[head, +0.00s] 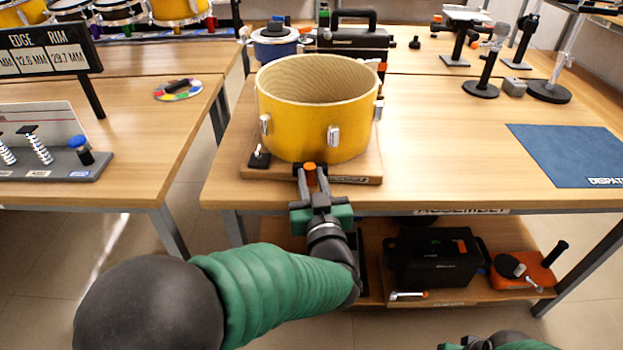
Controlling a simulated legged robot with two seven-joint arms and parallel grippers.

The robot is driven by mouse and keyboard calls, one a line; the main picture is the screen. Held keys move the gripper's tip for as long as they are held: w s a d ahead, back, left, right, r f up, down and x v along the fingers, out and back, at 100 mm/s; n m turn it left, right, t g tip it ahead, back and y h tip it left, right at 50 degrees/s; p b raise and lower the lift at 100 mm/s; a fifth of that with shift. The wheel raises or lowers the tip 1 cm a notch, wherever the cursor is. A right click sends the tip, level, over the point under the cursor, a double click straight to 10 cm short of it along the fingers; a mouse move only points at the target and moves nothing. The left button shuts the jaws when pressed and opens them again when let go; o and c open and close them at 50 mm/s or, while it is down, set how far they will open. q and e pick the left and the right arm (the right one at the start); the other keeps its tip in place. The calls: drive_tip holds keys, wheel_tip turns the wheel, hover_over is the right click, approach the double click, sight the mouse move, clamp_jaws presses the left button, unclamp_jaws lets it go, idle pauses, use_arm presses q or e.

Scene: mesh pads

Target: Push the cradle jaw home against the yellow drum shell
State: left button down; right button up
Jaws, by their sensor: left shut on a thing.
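The yellow drum shell (298,125) stands upright and open-topped on a wooden cradle board (262,174) at the front edge of the middle table. Silver lugs sit around its side. My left gripper (312,180) is at the front of the board, just below the shell. It is shut on the orange-topped cradle jaw (309,171), whose dark body is partly hidden by the fingers. I cannot tell whether the jaw touches the shell. My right gripper (490,343) shows only in part at the bottom edge, and its fingers are not clear.
A blue mat (568,150) lies at the right of the table (450,140). Stands (482,85) and a black-handled case (352,38) are at the back. A black toolbox (433,258) sits on the lower shelf. The tabletop between drum and mat is clear.

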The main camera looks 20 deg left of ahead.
sight(314, 174)
use_arm(q)
drive_tip(key=shift+f, duration=0.2)
idle(0.5)
drive_tip(key=shift+w+a+r, duration=0.1)
drive_tip(key=shift+w+a, duration=0.05)
drive_tip(key=shift+w, duration=0.1)
drive_tip(key=x, duration=0.1)
drive_tip(key=p+x, duration=0.1)
drive_tip(key=x, duration=0.1)
drive_tip(key=shift+w+d, duration=0.25)
drive_tip(key=shift+d, duration=0.05)
drive_tip(key=c, duration=1.5)
unclamp_jaws()
drive_tip(key=o, duration=0.3)
drive_tip(key=shift+w, duration=0.3)
drive_tip(key=shift+o, duration=0.2)
drive_tip(key=shift+s, duration=0.1)
